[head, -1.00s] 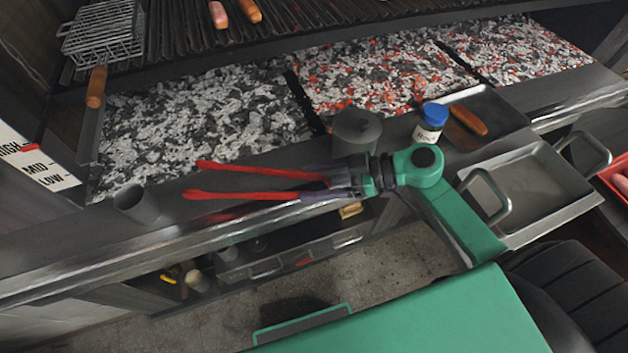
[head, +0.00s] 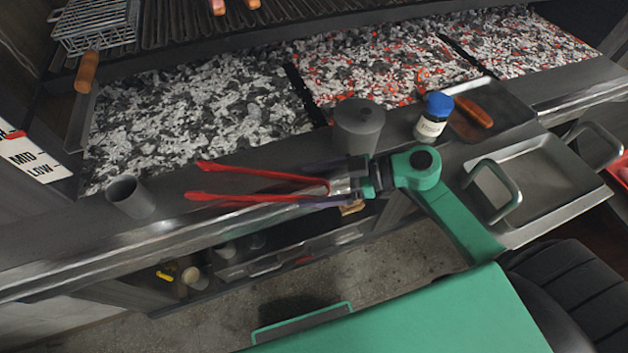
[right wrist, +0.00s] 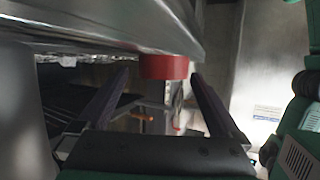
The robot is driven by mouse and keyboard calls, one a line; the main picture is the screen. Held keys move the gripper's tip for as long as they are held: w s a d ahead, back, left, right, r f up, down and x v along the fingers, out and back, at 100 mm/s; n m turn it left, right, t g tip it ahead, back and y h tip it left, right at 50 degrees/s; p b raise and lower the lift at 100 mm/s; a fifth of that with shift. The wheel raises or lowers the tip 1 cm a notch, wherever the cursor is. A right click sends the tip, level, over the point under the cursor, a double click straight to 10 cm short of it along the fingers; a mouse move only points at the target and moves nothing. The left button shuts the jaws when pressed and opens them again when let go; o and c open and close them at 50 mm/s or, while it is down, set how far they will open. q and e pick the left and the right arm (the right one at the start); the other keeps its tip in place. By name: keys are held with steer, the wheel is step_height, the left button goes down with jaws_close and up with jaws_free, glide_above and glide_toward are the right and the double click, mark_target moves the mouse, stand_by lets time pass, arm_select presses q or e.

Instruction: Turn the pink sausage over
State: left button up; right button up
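The pink sausage (head: 217,6) lies on the dark ribbed grill grate (head: 170,35) at the top edge of the head view, partly cut off. A browner sausage (head: 252,4) lies just right of it. My right gripper (head: 290,195) is over the front ledge, well below the sausages in the picture, and points left. Red tongs (head: 250,173) extend from it with their two arms spread. The wrist view shows its dark fingers (right wrist: 160,75) apart, with a red piece (right wrist: 164,66) between them, probably the tongs. My left gripper is out of view.
Glowing coals (head: 380,70) lie below the grate. On the ledge stand a grey cup (head: 130,197), a grey pot (head: 358,128) and a blue-capped jar (head: 433,115). A browned sausage (head: 474,110) lies on a dark tray (head: 510,105). An empty metal pan (head: 550,190) is at right.

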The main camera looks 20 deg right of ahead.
steer(key=shift+d, duration=0.1)
steer(key=p+v, duration=0.4)
steer(key=v, duration=0.3)
steer(key=shift+d+p, duration=0.15)
steer(key=shift+p, duration=0.15)
steer(key=shift+s, duration=0.1)
steer(key=shift+r, duration=0.1)
